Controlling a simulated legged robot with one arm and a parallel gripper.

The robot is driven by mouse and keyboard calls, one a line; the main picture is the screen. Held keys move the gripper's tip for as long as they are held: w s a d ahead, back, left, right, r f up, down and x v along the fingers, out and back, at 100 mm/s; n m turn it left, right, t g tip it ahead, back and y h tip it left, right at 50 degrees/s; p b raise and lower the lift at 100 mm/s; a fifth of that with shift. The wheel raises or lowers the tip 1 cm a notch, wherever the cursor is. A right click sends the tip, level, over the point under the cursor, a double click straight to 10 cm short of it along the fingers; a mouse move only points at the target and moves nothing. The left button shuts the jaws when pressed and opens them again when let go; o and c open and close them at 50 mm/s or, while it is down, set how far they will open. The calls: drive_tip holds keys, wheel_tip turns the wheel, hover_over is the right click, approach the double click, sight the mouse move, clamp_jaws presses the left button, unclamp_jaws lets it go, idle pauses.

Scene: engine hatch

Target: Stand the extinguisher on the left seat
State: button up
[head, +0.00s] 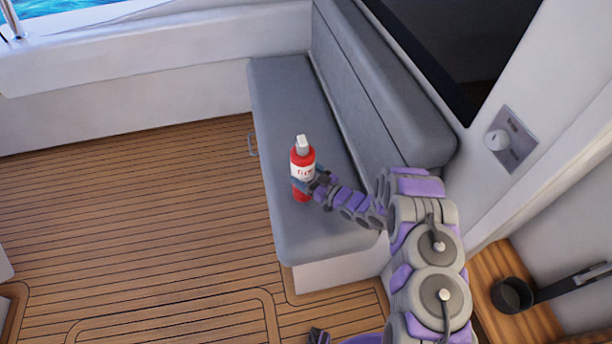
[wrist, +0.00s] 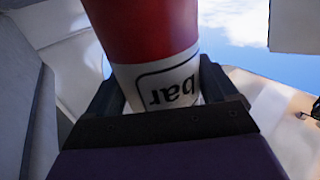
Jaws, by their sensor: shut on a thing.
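The red extinguisher (head: 303,161) with a white label and a pale top is upright at the grey seat (head: 290,100) in the head view. My gripper (head: 305,186) is shut around its lower half from the right. In the wrist view the extinguisher (wrist: 150,40) fills the space between the two dark jaws (wrist: 170,105), and part of its label shows upside down. The extinguisher's base appears over or on the seat cushion; I cannot tell if it touches. The far side of the extinguisher is hidden.
The seat's grey backrest (head: 385,85) rises along the right. Wooden floor (head: 130,220) lies open to the left.

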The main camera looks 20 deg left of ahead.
wheel_tip(320, 180, down, 3)
drive_tip(key=shift+a+r+b, duration=0.1)
drive_tip(key=shift+a+b, duration=0.05)
drive_tip(key=shift+b, duration=0.2)
drive_tip(key=o, duration=1.9)
drive_tip(key=shift+c, duration=0.2)
drive_tip(key=p+v, duration=0.1)
drive_tip(key=v, duration=1.1)
drive_tip(key=shift+p, duration=0.4)
